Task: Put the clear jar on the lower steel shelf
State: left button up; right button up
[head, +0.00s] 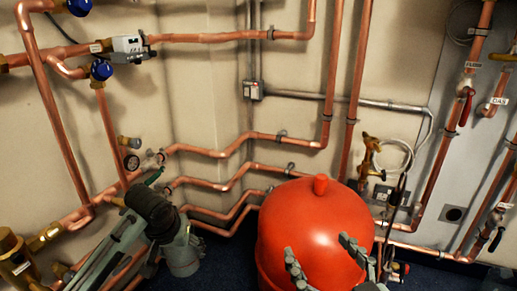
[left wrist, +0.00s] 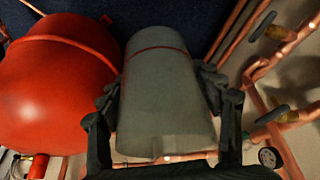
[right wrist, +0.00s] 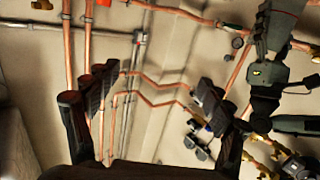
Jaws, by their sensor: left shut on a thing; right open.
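The clear jar (left wrist: 165,95) shows as a grey, see-through tapered cylinder in the left wrist view, with a thin reddish line across its far part. My left gripper (left wrist: 160,93) is shut on it, with one dark finger on each side. In the head view my left arm's links come in at lower left; I cannot make out the jar or that gripper's fingers there. My right gripper (head: 322,257) is open, low in front of the red tank in the head view. It is empty in the right wrist view (right wrist: 153,88). The lower steel shelf is not in view.
A big red tank (head: 312,225) stands low in the middle and shows beside the jar in the left wrist view (left wrist: 55,75). Copper pipes (head: 225,152) run along the beige walls. A pressure gauge (head: 131,162) and valves stick out at left. Dark blue floor (head: 228,260) shows left of the tank.

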pick_arm(q)
jog(key=w+p+v, duration=0.1)
jog(key=p+v, duration=0.8)
jog(key=v, duration=1)
jog(key=shift+a+r+p, duration=0.2)
jog(key=shift+r+p, duration=0.05)
jog(key=shift+p, duration=0.05)
pick_arm(e)
jog(key=s+d+f+g+h, duration=0.2)
jog(key=s+d+f+g, duration=0.2)
jog(key=f, duration=0.4)
jog(key=s+d+f+m+g+h, duration=0.1)
jog(key=s+d+f+g+h, duration=0.1)
jog(key=s+d+f+g, duration=0.2)
jog(key=s+d+f+m+g+h, duration=0.1)
jog(key=s+d+f+g, duration=0.3)
jog(key=d+f, duration=0.4)
notch_tip(320, 180, down, 6)
jog(key=shift+s+d+g+h, duration=0.25)
jog(key=shift+g+h, duration=0.25)
jog(key=shift+g, duration=0.2)
